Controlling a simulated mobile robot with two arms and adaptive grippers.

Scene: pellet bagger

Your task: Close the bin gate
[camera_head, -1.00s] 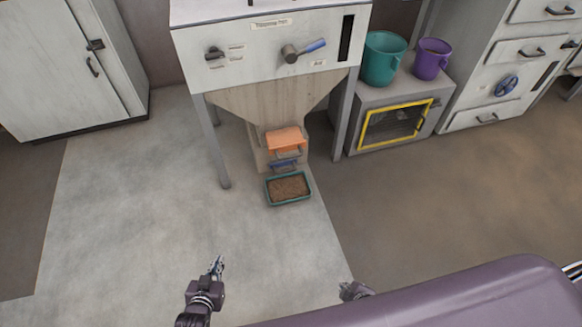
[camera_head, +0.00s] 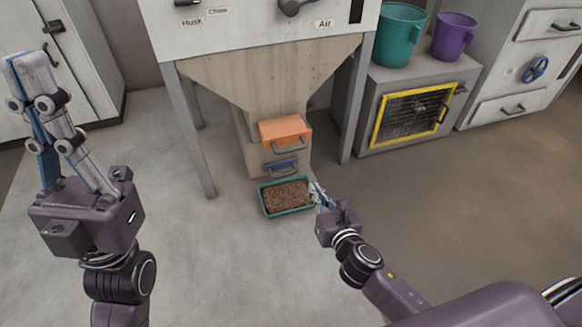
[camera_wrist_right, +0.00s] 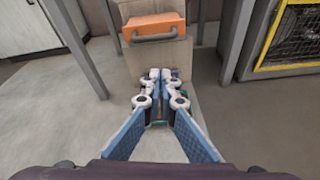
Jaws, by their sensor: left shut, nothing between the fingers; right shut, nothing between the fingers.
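The hopper (camera_head: 272,80) narrows to a spout box with an orange gate (camera_head: 284,130) that has a grey handle. A smaller blue gate (camera_head: 281,166) with a handle sits below it. I cannot tell which is the bin gate. My right gripper (camera_head: 318,192) is shut and empty, low at the right of the tray, apart from both handles. In the right wrist view its fingertips (camera_wrist_right: 160,74) point at the spout box below the orange gate (camera_wrist_right: 154,27); the blue gate is hidden there. My left gripper (camera_head: 28,62) is shut and empty, raised at the far left.
A teal tray (camera_head: 264,202) of brown pellets lies on the floor below the gates. Hopper legs (camera_head: 193,140) stand either side. A yellow-framed cabinet (camera_head: 374,120) with a teal bucket (camera_head: 399,38) and a purple bucket (camera_head: 454,37) stands right. The left floor is clear.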

